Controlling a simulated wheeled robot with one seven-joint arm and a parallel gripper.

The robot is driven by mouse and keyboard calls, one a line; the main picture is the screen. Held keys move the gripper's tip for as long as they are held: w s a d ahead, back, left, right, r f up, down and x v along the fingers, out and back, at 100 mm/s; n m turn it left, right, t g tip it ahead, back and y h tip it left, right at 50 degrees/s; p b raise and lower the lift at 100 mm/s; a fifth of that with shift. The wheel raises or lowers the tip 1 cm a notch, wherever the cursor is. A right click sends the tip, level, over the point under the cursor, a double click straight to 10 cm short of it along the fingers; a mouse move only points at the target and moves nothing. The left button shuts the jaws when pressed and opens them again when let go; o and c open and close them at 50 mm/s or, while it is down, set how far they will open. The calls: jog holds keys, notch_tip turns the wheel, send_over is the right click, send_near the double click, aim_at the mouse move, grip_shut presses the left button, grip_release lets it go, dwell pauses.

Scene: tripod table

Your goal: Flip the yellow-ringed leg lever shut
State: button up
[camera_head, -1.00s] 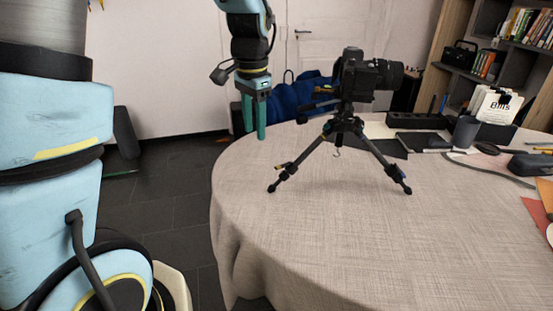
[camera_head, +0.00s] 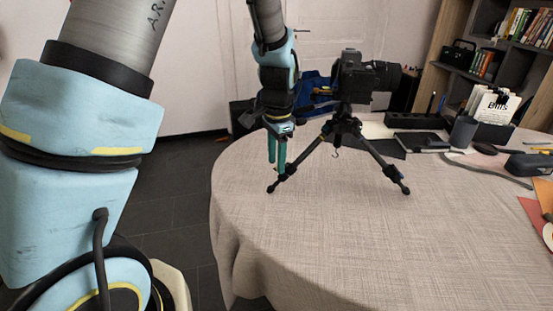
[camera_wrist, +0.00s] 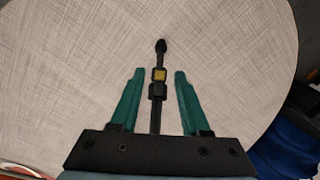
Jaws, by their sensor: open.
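The black tripod (camera_head: 343,127) stands on the round cloth-covered table with a camera (camera_head: 368,80) on top. Its left leg (camera_head: 309,153) slopes down to a foot on the cloth. In the wrist view the leg runs up the middle, with a yellow patch (camera_wrist: 159,75) at its clamp. I cannot tell there whether the lever is raised. My gripper (camera_head: 277,166) is at the lower part of this leg in the head view, covering the clamp. In the wrist view my gripper (camera_wrist: 159,72) is open, its green fingers apart on both sides of the leg, with gaps.
The right leg (camera_head: 383,167) stands on the cloth. The table's (camera_head: 350,240) front is clear. A power strip (camera_head: 417,121), a dark cup (camera_head: 464,131) and a dark case (camera_head: 530,164) lie at the right. A blue bag is behind the tripod.

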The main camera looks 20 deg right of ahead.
jog(key=shift+f, duration=0.25)
grip_shut()
dwell(0.5)
